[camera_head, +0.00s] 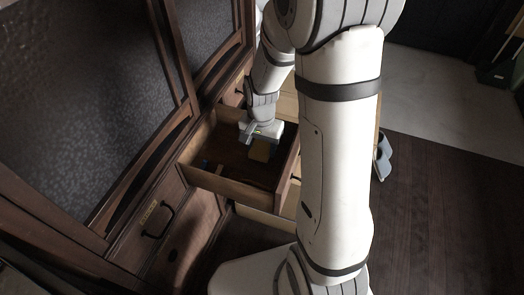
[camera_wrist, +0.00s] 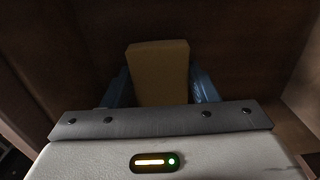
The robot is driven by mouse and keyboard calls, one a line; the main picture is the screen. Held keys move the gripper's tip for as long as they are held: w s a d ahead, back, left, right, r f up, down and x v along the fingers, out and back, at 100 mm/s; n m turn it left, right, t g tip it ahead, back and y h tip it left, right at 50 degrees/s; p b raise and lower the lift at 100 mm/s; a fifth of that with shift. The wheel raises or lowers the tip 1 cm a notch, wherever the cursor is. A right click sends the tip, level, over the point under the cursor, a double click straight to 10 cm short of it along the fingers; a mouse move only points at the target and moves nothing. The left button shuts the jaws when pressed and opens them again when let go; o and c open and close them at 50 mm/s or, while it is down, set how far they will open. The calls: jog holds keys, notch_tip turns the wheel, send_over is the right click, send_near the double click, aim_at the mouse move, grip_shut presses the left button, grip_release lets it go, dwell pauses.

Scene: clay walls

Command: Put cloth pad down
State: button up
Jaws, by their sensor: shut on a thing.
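The cloth pad (camera_wrist: 158,70) is a tan-yellow block standing up between the blue fingers of my gripper (camera_wrist: 160,88) in the wrist view. My gripper is shut on it. In the head view my gripper (camera_head: 257,140) reaches down into an open wooden drawer (camera_head: 229,187), and the pad (camera_head: 262,151) shows below it as a small yellowish patch. The drawer's floor is dark brown. I cannot tell whether the pad touches the drawer floor.
The drawer belongs to a dark wooden cabinet (camera_head: 150,190) with large textured panels. A closed drawer with a dark handle (camera_head: 157,220) is at lower left. Dark plank floor (camera_head: 440,200) lies open at right.

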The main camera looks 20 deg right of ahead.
aim_at(261, 148)
jog(key=shift+f, duration=0.8)
jog(key=shift+f, duration=0.15)
jog(key=o, duration=0.9)
jog(key=shift+o, duration=0.2)
notch_tip(261, 148, up, 12)
jog(key=f+p, duration=0.1)
jog(key=p, duration=0.3)
jog(key=s+r+n+t, duration=0.1)
jog(key=s+r+n, duration=0.6)
jog(key=s, duration=0.7)
jog(key=shift+d+r, duration=0.2)
jog(key=shift+r, duration=0.55)
